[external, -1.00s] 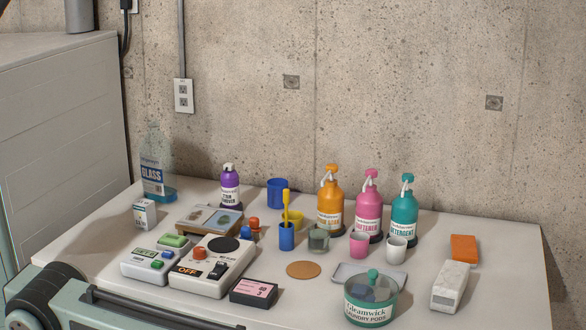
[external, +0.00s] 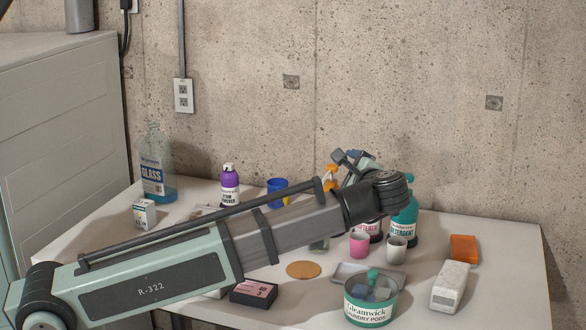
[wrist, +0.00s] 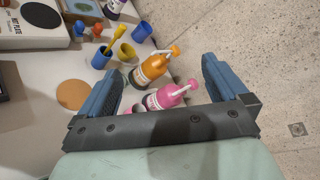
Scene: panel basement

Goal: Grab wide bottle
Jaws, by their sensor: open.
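Several bottles stand on the table, and I cannot tell which one the task calls wide. A clear glass-cleaner bottle (external: 155,178) is far left, with a purple bottle (external: 229,187) to its right. An orange pump bottle (wrist: 151,69) and a pink pump bottle (wrist: 166,97) show in the wrist view. In the external view my arm hides most of both. A teal detergent bottle (external: 405,222) stands right of the pink one, partly behind my wrist. My gripper (external: 350,160) is open and empty above the orange and pink bottles. In the wrist view they appear between my blue fingers (wrist: 160,82).
A pink cup (external: 358,245) and a white cup (external: 397,250) stand in front of the pump bottles. A laundry pods tub (external: 371,301), a white block (external: 450,287) and an orange block (external: 464,248) are nearer the right. The concrete wall (external: 420,110) is close behind.

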